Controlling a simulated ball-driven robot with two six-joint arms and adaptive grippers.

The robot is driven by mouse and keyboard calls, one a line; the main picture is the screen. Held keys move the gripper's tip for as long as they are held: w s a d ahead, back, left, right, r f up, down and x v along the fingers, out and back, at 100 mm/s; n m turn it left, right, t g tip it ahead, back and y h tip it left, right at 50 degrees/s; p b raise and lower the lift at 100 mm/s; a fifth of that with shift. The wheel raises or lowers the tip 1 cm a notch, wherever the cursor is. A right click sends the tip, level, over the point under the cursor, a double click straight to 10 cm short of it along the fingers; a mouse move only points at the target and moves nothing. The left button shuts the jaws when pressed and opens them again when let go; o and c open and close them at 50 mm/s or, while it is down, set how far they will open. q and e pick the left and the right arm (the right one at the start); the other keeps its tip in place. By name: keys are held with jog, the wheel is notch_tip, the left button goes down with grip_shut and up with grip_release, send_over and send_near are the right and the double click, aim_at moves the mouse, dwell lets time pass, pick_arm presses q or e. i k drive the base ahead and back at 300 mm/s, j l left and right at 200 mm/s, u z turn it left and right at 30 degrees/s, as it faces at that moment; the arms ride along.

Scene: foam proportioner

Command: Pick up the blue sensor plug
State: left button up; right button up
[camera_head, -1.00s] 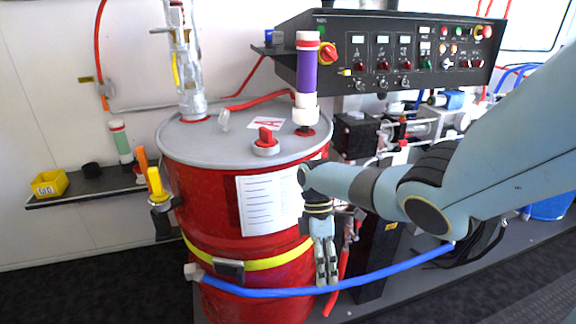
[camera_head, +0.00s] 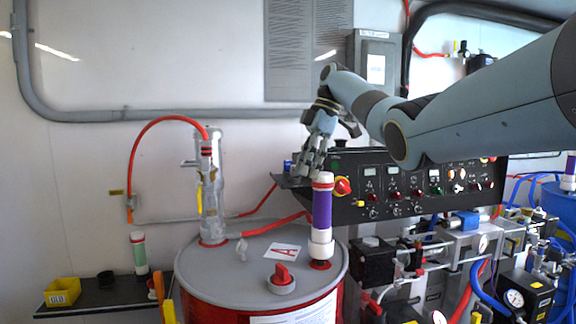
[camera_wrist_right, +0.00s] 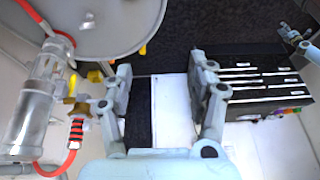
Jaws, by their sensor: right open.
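A small blue piece (camera_head: 287,165), which looks like the blue sensor plug, sits on the ledge at the left end of the black control panel (camera_head: 420,190) in the head view. Its shape is too small to make out. My right gripper (camera_head: 309,165) points down just right of it, over the panel's left end. I cannot tell whether they touch. In the right wrist view my right gripper (camera_wrist_right: 160,85) is open, with nothing between its fingers. I cannot pick out the blue plug there.
A red drum (camera_head: 330,305) with a grey lid stands below, carrying a purple-banded cylinder (camera_head: 322,213) and a clear pump (camera_head: 209,190). A red hose (camera_head: 150,128) arches at left. A yellow bin (camera_head: 62,291) sits on a shelf at lower left.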

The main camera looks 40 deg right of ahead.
aim_at(287, 163)
jog(key=i+l, duration=0.35)
jog(key=l, duration=0.15)
jog(key=i+l, duration=0.75)
jog(key=l, duration=0.25)
